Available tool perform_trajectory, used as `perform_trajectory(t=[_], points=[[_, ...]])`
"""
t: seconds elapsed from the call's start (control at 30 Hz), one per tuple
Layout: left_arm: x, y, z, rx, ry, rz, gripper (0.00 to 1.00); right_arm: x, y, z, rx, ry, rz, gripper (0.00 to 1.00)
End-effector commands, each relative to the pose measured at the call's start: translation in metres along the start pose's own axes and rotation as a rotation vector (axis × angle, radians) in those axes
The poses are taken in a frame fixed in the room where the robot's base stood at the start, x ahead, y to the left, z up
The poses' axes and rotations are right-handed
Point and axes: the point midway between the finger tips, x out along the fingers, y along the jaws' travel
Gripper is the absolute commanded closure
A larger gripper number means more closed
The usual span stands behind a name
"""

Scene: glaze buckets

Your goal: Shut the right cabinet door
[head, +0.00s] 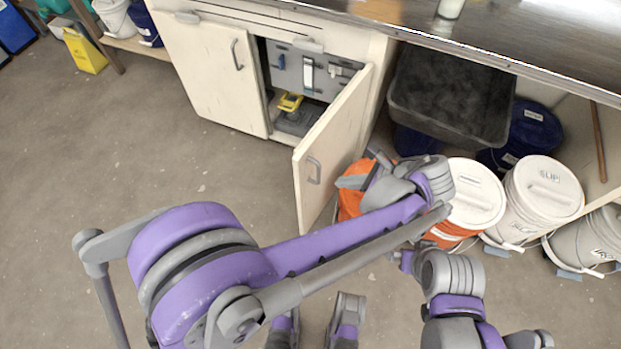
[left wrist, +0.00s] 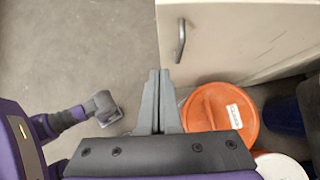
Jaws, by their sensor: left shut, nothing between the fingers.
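The right cabinet door (head: 337,137) is pale and stands wide open, swung out from the cabinet. Its outer face, with a grey handle (head: 313,170), is turned to the right. In the left wrist view the door (left wrist: 235,40) fills the upper right, with its handle (left wrist: 181,40) near its left edge. My left gripper (head: 372,154) is shut and empty, on the outer side of the door. In the left wrist view its fingertips (left wrist: 158,74) are close to the door's lower edge; I cannot tell whether they touch.
The left door (head: 212,70) is shut. A yellow-topped item (head: 290,103) sits inside the cabinet. An orange bucket (left wrist: 215,108) stands close to the open door. White-lidded buckets (head: 545,185) and a dark bin (head: 450,95) are at the right.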

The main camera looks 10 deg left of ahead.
Motion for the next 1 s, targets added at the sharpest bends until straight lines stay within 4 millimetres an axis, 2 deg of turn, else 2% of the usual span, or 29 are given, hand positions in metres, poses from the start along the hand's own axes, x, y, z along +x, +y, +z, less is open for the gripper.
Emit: perform_trajectory(t=[0.03, 0.13, 0.27, 0.67, 0.8, 1.0], points=[[0.0, -0.003, -0.007, 0.024, -0.014, -0.002, 1.0, 0.004, 0.0, 0.001, 0.0, -0.001, 0.0, 0.0], [0.002, -0.004, -0.01, 0.044, -0.025, -0.003, 1.0, 0.005, 0.0, 0.002, 0.0, -0.002, 0.0, 0.0], [0.017, -0.004, -0.009, 0.042, -0.026, -0.001, 1.0, 0.008, 0.0, 0.003, 0.0, -0.003, 0.0, 0.0], [0.101, -0.004, -0.007, 0.039, -0.024, -0.001, 1.0, 0.027, 0.0, 0.01, 0.0, -0.01, 0.0, 0.0], [0.115, -0.005, 0.011, 0.039, -0.024, -0.002, 1.0, 0.028, 0.0, 0.01, 0.0, -0.011, 0.0, 0.0], [0.124, -0.005, 0.021, 0.041, -0.023, -0.003, 1.0, 0.03, 0.0, 0.011, 0.0, -0.011, 0.0, 0.0]])
